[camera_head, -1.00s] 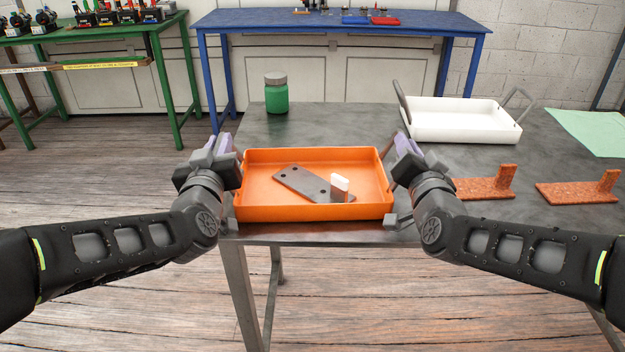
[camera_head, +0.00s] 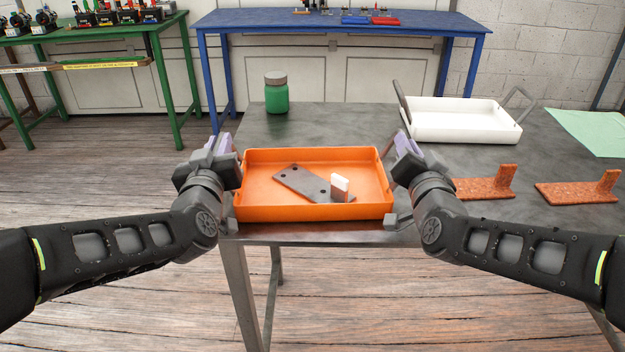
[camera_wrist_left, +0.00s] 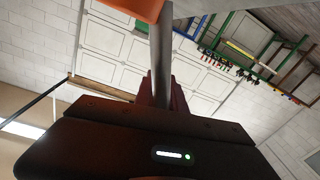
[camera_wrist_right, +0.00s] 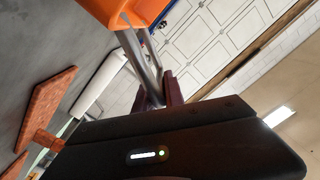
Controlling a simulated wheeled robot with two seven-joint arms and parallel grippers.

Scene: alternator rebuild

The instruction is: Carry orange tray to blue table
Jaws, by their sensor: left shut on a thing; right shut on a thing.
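The orange tray (camera_head: 315,212) is at the front edge of the grey table (camera_head: 330,118), between my two grippers. A grey metal plate with holes and a small white block (camera_head: 340,188) are in it. My left gripper (camera_head: 222,150) is at the tray's left end, shut on its metal handle (camera_wrist_left: 162,50). My right gripper (camera_head: 402,148) is at the right end, shut on the other handle (camera_wrist_right: 138,55). I cannot tell whether the tray touches the tabletop. The blue table (camera_head: 340,22) stands at the back against the wall.
A white tray (camera_head: 460,134) with raised handles, a green jar (camera_head: 276,98), two reddish-brown brackets (camera_head: 484,188) and a pale green sheet (camera_head: 592,130) are on the grey table. A green table (camera_head: 100,40) is at the back left. Wooden floor is clear at left.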

